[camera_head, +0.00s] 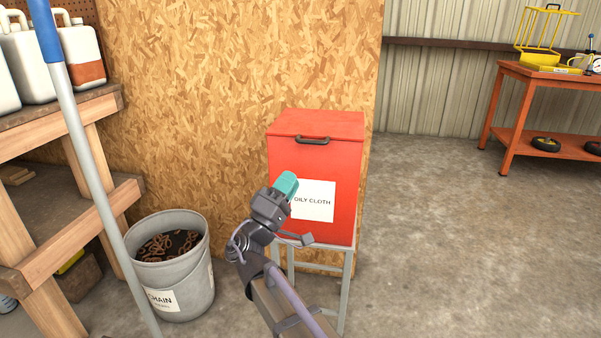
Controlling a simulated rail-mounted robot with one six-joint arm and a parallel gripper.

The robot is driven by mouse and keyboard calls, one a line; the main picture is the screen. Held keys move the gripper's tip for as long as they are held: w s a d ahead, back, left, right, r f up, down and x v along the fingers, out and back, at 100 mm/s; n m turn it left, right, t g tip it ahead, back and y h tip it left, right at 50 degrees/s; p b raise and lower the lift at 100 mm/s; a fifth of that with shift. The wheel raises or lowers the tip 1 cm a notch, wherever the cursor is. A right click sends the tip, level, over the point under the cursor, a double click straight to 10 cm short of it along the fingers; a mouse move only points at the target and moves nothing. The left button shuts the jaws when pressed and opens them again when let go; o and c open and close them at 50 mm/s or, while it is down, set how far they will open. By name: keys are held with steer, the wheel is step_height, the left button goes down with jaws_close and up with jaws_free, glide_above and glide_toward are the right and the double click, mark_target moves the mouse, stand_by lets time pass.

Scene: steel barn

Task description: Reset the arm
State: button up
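My arm reaches up from the bottom middle of the head view. My gripper (287,185) is at its end, in front of the red bin (291,162) labelled "OILY CLOTH". A teal part shows at the gripper's tip and overlaps the left edge of the white label in the picture. I cannot tell whether this teal part is the fingers or something held, nor whether the gripper is open. The bin's lid, with a dark handle (312,141), is down. The bin stands on a grey metal stand (346,285).
A grey bucket of chain (181,295) stands left of the bin. A wooden shelf (60,118) with white jugs (80,50) and a blue-and-grey pole (85,145) are at left. An orange table (545,72) stands back right. The floor at right is clear.

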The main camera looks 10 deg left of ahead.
steer(key=s+d+f+m+g+y+p, duration=0.2)
steer(key=s+d+f+g+y, duration=0.15)
steer(key=d+f+g, duration=0.6)
steer(key=s+d+f+m+g+y+p, duration=0.25)
steer(key=s+d+f+g, duration=0.25)
steer(key=d+f+g, duration=0.5)
steer(key=s+d+r+m+g+y+p, duration=0.1)
steer(key=s+d+m+y+p, duration=0.15)
steer(key=d, duration=0.35)
steer(key=s+d+r+m+g+y+p, duration=0.1)
steer(key=s+d+r+m+y+p, duration=0.2)
steer(key=d, duration=0.4)
step_height(320, 180, up, 35)
steer(key=a+n+y+p, duration=0.1)
steer(key=p, duration=3.6)
steer(key=shift+s, duration=0.15)
